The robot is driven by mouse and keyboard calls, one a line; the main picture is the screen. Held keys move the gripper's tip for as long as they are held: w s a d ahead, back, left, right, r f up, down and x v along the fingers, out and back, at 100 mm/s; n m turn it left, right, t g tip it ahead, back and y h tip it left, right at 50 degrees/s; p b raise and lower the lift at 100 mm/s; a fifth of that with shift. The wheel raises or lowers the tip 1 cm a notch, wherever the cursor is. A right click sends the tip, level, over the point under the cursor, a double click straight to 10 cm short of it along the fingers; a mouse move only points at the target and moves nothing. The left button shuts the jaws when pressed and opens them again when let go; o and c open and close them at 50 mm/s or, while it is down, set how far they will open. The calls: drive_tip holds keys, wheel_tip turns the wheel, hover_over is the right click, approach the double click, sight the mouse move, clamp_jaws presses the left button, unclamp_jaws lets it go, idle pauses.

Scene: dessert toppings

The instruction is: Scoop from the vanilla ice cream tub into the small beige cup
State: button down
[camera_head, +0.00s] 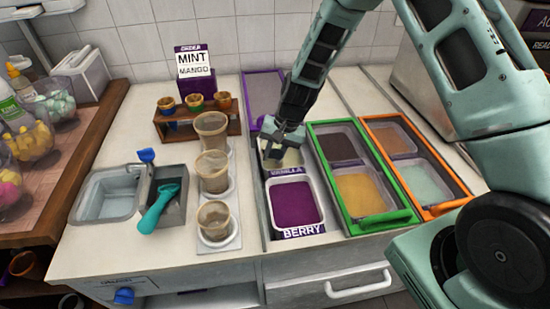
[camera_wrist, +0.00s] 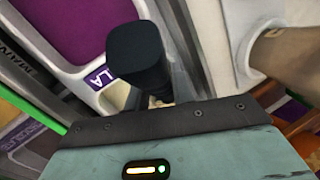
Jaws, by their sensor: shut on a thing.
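The vanilla tub (camera_head: 273,162) is pale inside and sits behind the purple berry tub (camera_head: 294,203); my arm partly hides it. Its label (camera_wrist: 102,76) shows upside down in the wrist view. My gripper (camera_head: 288,135) is low over the back of the vanilla tub, at the front end of the purple-framed lid (camera_head: 263,92). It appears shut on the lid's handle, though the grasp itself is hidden. A dark finger (camera_wrist: 138,55) shows in the wrist view. The small beige cup (camera_head: 215,220) stands upright at the front of the cup row. A teal scoop (camera_head: 160,205) rests in a grey holder.
Two larger beige cups (camera_head: 212,172) stand behind the small one. Green-framed (camera_head: 318,170) and orange-framed (camera_head: 400,160) lids cover tubs to the right. A sink (camera_head: 106,192) is at left. An order sign (camera_head: 195,63) reads mint and mango. Bare counter lies around the cups.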

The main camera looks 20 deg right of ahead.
drive_tip(key=shift+w+d, duration=0.25)
drive_tip(key=shift+w, duration=0.95)
drive_tip(key=shift+f+b, duration=0.15)
drive_tip(key=shift+b, duration=0.2)
drive_tip(key=shift+s+a+f+n+t+h+b, duration=0.15)
drive_tip(key=shift+s+n+t+h+b, duration=0.35)
drive_tip(key=shift+t+b, duration=0.6)
drive_tip(key=shift+a+p+v, duration=0.2)
drive_tip(key=shift+p+v, duration=0.5)
drive_tip(key=shift+v, duration=0.25)
drive_tip(key=shift+a+p+v, duration=0.25)
drive_tip(key=shift+p+v, duration=0.45)
drive_tip(key=shift+v, duration=0.3)
drive_tip(key=shift+a+p+v, duration=0.2)
drive_tip(key=shift+p+v, duration=0.5)
drive_tip(key=shift+v, duration=0.25)
drive_tip(key=shift+s+a+r+p, duration=0.1)
drive_tip(key=shift+s+r+p, duration=0.15)
drive_tip(key=shift+r+p, duration=0.4)
drive_tip(key=shift+s+a+r+p, duration=0.1)
drive_tip(key=shift+s+r+p, duration=0.25)
drive_tip(key=shift+r, duration=0.55)
drive_tip(key=shift+s+r+p, duration=0.15)
drive_tip(key=shift+r+p, duration=0.4)
drive_tip(key=shift+r, duration=0.25)
